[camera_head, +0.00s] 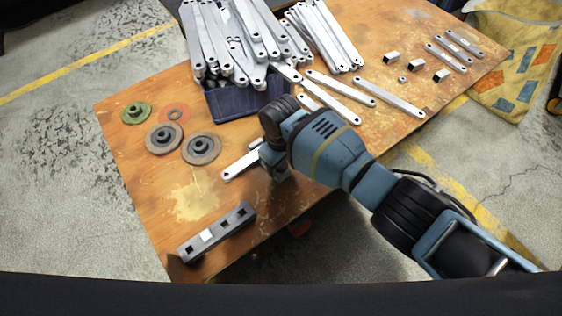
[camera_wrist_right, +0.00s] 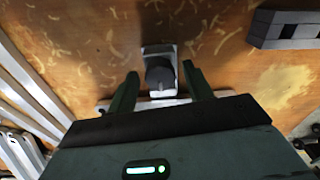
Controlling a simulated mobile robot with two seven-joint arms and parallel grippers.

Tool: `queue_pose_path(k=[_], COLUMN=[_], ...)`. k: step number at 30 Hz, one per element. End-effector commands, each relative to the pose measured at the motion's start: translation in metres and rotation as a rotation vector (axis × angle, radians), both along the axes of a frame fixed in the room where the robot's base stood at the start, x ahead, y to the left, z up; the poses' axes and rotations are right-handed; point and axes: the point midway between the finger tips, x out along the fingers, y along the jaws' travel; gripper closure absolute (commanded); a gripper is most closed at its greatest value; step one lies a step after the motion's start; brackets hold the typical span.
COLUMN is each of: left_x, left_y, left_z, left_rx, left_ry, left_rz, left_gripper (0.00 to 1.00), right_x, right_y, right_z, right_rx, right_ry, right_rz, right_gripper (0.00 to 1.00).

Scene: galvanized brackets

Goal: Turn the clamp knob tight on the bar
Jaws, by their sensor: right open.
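My right gripper (camera_head: 277,168) points down over the clamp at the table's front edge and hides most of it in the head view. In the right wrist view my right gripper (camera_wrist_right: 160,70) is open, with one finger on each side of the dark clamp knob (camera_wrist_right: 160,76). I cannot tell whether the fingers touch it. The knob sits on the grey metal clamp (camera_wrist_right: 158,51). The silver bar (camera_head: 240,165) lies flat under the clamp, its left end showing in the head view; part of it also shows in the wrist view (camera_wrist_right: 104,105). My left gripper is not in view.
A dark block with square holes (camera_head: 217,232) lies near the front left edge. A blue bin (camera_head: 245,103) full of silver bars stands behind my gripper, with loose bars (camera_head: 390,97) to its right. Several discs (camera_head: 201,148) lie at left. A yellow bag (camera_head: 515,60) stands at far right.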

Motion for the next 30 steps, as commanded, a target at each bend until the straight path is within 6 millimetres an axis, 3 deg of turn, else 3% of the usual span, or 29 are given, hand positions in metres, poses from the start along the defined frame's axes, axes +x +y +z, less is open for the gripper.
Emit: queue_pose_path(k=[30], left_x=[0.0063], left_y=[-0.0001], left_z=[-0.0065], left_rx=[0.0], left_ry=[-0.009], left_rz=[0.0], left_gripper=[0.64], right_x=[0.0004], right_y=[-0.0002], right_z=[-0.0002], right_rx=[-0.001], right_ry=[-0.001], right_rz=[0.848], right_gripper=[0.49])
